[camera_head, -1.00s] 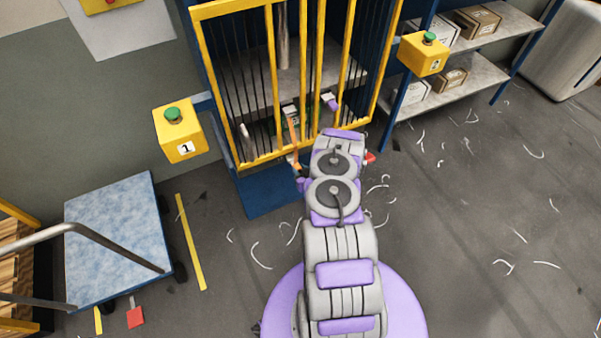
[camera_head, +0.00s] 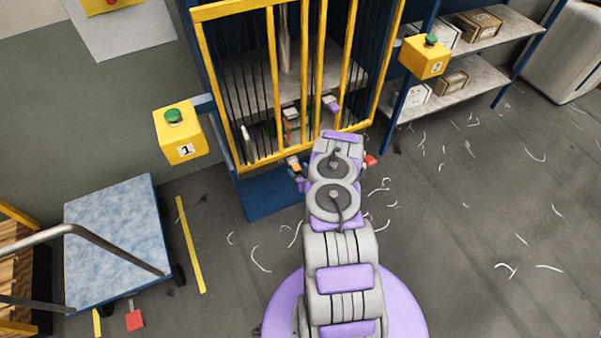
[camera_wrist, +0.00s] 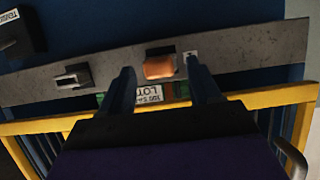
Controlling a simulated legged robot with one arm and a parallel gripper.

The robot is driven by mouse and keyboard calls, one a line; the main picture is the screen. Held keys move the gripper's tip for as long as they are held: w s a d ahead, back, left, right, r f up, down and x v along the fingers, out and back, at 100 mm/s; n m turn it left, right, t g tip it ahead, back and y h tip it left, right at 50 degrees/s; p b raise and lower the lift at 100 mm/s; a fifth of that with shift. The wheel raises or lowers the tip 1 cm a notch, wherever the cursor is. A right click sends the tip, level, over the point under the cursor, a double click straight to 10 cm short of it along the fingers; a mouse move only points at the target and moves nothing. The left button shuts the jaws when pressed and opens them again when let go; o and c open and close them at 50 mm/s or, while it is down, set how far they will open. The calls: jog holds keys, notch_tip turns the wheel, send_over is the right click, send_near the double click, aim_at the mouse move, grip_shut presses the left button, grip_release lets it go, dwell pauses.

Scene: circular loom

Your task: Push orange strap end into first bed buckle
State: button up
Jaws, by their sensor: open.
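In the wrist view an orange strap end (camera_wrist: 159,67) sits at a dark buckle (camera_wrist: 161,51) on a grey metal bar; how deep it is seated I cannot tell. A small pale tag is just right of it. A second dark buckle (camera_wrist: 72,79) with a pale slot is further left on the bar, with no strap in it. My gripper (camera_wrist: 160,74) is open, its two dark fingers on either side of the orange end, apart from it in the picture. In the head view my arm covers much of the buckle area; orange shows at the cage's lower edge (camera_head: 293,162).
A yellow barred frame (camera_head: 271,55) stands around the machine; its yellow rail (camera_wrist: 35,124) crosses below the bar. Yellow button boxes (camera_head: 181,139) (camera_head: 424,57) flank it. A blue cart (camera_head: 115,240) stands left, shelves (camera_head: 455,85) right. Loose pale strands litter the floor.

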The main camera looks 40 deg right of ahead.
jog(key=p+v, duration=0.6)
jog(key=v, duration=1.1)
jog(key=shift+s+p, duration=0.2)
jog(key=shift+p, duration=0.1)
